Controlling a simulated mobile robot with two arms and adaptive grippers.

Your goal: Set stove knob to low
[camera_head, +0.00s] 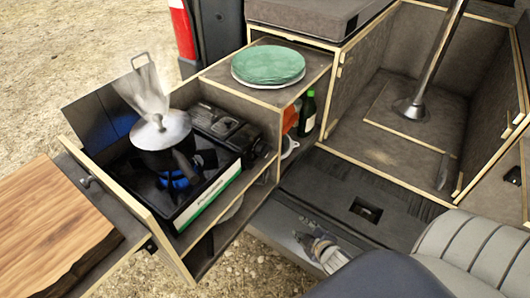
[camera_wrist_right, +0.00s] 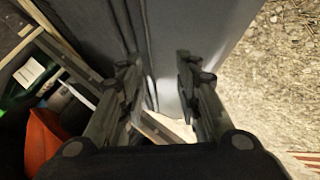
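The black camping stove (camera_head: 205,205) sits in the pull-out drawer at the left, with a white and green label on its front. A pot with a pale lid (camera_head: 160,130) stands on its burner over a blue flame (camera_head: 175,182). I cannot make out the stove knob. My right gripper (camera_head: 326,252) is low at the bottom centre, right of the stove and well apart from it. In the right wrist view its two fingers (camera_wrist_right: 158,85) are spread with nothing between them. My left gripper is not in view.
Green plates (camera_head: 268,65) lie on the cabinet top. A wooden board (camera_head: 45,235) is at the far left. A metal post (camera_head: 435,60) rises at the right. A grey seat (camera_head: 485,250) is front right.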

